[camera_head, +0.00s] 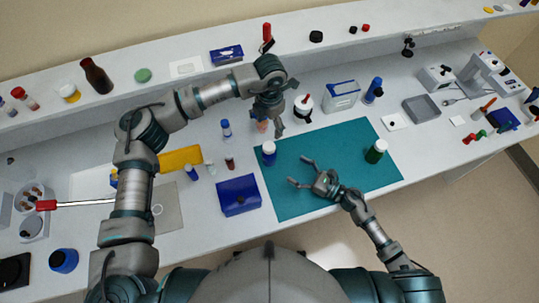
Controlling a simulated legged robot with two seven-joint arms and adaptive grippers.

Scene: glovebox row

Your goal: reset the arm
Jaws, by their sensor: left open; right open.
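My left arm comes in from the left and bends over the back of the bench. Its gripper (291,128) is open above the teal mat's back edge, close to a small orange-brown item (262,127) that it partly overlaps in the picture. My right gripper (299,171) is open and empty over the left-middle part of the teal mat (330,147). A green bottle with a white cap (376,151) stands at the mat's right side.
A blue box (238,195) lies left of the mat. A white-and-blue carton (342,96) and a blue bottle (373,91) stand behind it. A raised shelf (120,82) with bottles runs along the back. The mat's front right part is clear.

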